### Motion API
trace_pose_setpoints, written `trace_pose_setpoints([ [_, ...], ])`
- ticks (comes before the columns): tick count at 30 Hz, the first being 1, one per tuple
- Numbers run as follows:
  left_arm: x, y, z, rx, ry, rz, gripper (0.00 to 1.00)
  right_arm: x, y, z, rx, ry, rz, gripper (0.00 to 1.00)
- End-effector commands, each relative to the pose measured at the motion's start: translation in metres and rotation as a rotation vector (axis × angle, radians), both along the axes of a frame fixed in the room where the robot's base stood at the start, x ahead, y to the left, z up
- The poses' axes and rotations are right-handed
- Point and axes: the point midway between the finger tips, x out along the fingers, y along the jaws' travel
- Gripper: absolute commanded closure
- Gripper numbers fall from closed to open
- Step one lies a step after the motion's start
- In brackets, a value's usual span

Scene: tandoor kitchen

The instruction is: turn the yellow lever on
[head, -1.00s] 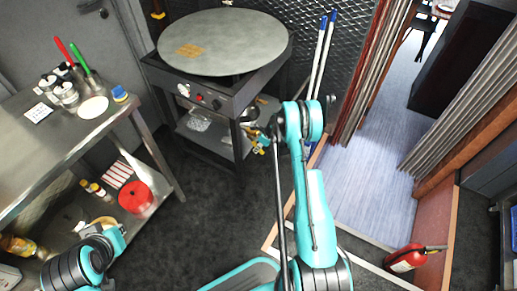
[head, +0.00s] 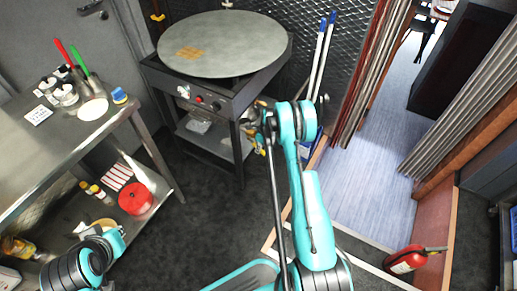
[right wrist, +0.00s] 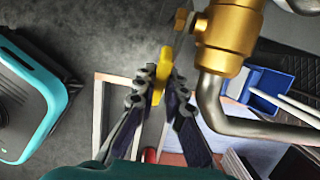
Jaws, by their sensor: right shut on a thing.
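The yellow lever (right wrist: 163,70) shows in the right wrist view, beside a brass valve body (right wrist: 228,38) on a grey metal pipe (right wrist: 215,105). My right gripper (right wrist: 160,82) is shut on the lever, with a fingertip on each side of it. In the head view my right gripper (head: 254,113) is by the right side of the griddle stand, partly hidden by my own arm, and the lever cannot be made out clearly. My left gripper (head: 118,240) is at the lower left by the steel table, and its fingers are too small to judge.
The griddle stand (head: 215,95) carries a round plate. Blue-handled poles (head: 322,60) lean behind. A fire extinguisher (head: 408,260) stands at right. Dark floor between is clear.

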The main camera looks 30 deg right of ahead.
Motion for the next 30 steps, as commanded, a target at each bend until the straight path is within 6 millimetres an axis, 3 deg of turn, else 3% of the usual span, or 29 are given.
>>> trace_pose_setpoints([
  [15,0.000,0.000,-0.002,0.000,0.000,0.000,1.00,-0.006,-0.003,0.022,-0.178,0.300,0.001,1.00],
  [30,0.000,0.000,-0.002,0.000,0.000,0.000,1.00,-0.007,-0.004,0.029,-0.224,0.380,0.000,1.00],
])
